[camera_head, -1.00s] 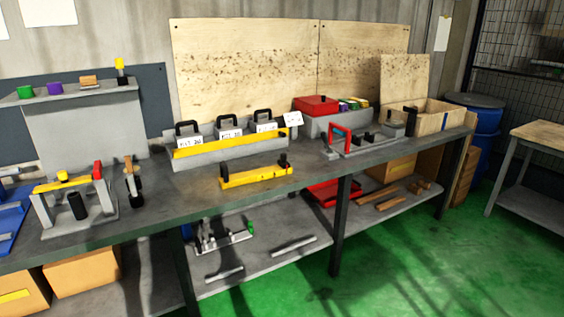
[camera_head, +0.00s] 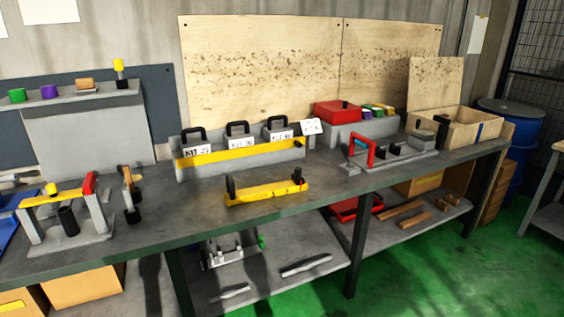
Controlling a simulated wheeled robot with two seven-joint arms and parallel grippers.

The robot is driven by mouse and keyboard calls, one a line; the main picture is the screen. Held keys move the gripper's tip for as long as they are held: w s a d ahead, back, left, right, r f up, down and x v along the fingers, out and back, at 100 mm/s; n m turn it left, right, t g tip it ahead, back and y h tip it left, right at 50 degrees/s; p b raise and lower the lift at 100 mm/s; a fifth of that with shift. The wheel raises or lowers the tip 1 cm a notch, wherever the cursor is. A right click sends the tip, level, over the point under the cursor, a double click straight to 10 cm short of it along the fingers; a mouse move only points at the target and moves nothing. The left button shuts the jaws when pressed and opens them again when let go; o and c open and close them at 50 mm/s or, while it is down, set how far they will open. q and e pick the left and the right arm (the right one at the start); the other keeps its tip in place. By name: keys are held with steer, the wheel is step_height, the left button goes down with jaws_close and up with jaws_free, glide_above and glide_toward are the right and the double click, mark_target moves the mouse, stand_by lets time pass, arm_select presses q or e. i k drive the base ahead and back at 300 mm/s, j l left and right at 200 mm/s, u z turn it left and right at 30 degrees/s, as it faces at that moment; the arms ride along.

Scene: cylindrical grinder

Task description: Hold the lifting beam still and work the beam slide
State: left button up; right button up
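A yellow beam (camera_head: 265,191), which looks like the lifting beam, lies near the front edge of the grey workbench, in the middle of the view. A black upright grip (camera_head: 231,187) stands at its left end. A dark block with a small knob (camera_head: 298,178) sits at its right end and may be the beam slide; it is too small to be sure. Neither of my grippers shows, and nothing touches the beam.
Behind the beam stands a grey rack (camera_head: 243,160) with several black-handled blocks. A frame with a yellow bar (camera_head: 55,198) stands at the left. A red-handled fixture (camera_head: 395,158) stands to the right. Bare bench top (camera_head: 185,205) surrounds the beam.

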mark_target(296, 177)
steer(key=i+l+u, duration=0.4)
steer(key=i+l, duration=0.3)
steer(key=i, duration=0.2)
steer(key=i+l+u, duration=0.4)
steer(key=i+l, duration=0.4)
steer(key=l, duration=0.15)
